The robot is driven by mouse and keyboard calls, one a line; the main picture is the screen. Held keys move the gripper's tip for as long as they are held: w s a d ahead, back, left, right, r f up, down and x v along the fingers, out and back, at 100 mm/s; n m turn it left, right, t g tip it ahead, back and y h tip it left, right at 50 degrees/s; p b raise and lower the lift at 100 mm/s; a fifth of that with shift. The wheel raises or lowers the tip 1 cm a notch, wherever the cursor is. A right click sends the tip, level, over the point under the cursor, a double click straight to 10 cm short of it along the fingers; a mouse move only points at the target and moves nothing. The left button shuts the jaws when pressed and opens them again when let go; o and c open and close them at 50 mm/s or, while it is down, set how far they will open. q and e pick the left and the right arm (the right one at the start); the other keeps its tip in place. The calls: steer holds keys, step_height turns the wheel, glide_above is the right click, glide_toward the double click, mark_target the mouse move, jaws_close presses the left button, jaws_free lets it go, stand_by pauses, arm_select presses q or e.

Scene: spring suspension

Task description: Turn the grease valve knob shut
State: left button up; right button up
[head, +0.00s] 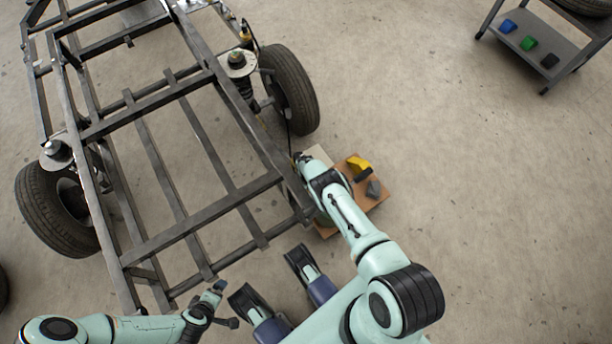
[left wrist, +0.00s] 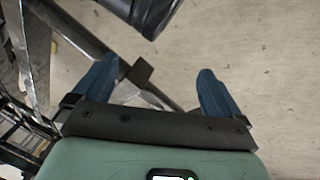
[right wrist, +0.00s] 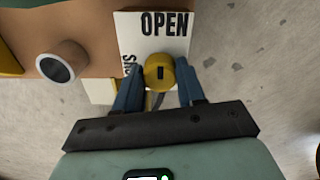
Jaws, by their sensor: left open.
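In the right wrist view the yellow valve knob (right wrist: 158,72) has a dark mark on its face. It stands in front of a white plate (right wrist: 165,24) reading OPEN at the top; part of another word, turned sideways, shows at the left, the rest hidden. My right gripper (right wrist: 159,68) has its blue fingers at both sides of the knob, partly closed and seemingly touching it. In the head view my right gripper (head: 301,158) is beside the chassis, the knob hidden. My left gripper (head: 218,288) is open and empty near the frame's front end; its spread fingers show in the left wrist view (left wrist: 155,78).
A wooden board (head: 376,196) under my right arm carries a yellow part (head: 358,164) and a grey block (head: 373,188). The steel chassis frame (head: 190,232) and wheel (head: 290,88) stand close by. A shelf (head: 568,52) with colored bins is at top right. Floor between is clear.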

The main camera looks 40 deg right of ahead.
steer(key=n+b, duration=0.2)
steer(key=n, duration=0.2)
steer(key=shift+n, duration=0.3)
arm_select(q)
steer(key=shift+g, duration=0.6)
steer(key=s+f, duration=0.1)
steer(key=f, duration=0.1)
steer(key=s+f, duration=0.2)
steer(key=shift+a, duration=0.4)
steer(key=shift+r, duration=0.1)
arm_select(e)
steer(key=o, duration=1.1)
steer(key=shift+c, duration=0.2)
step_height(320, 180, up, 6)
steer(key=shift+w+f+p, duration=0.1)
steer(key=shift+f+p, duration=0.05)
steer(key=shift+p, duration=1)
arm_select(q)
steer(key=s+d+r+p, duration=0.1)
steer(key=d+r+p, duration=0.1)
steer(key=r, duration=0.4)
steer(key=shift+s+d+r+h, duration=0.15)
steer(key=shift+d+r+h, duration=0.25)
steer(key=shift+d, duration=0.15)
arm_select(e)
step_height(320, 180, up, 8)
steer(key=shift+f, duration=0.2)
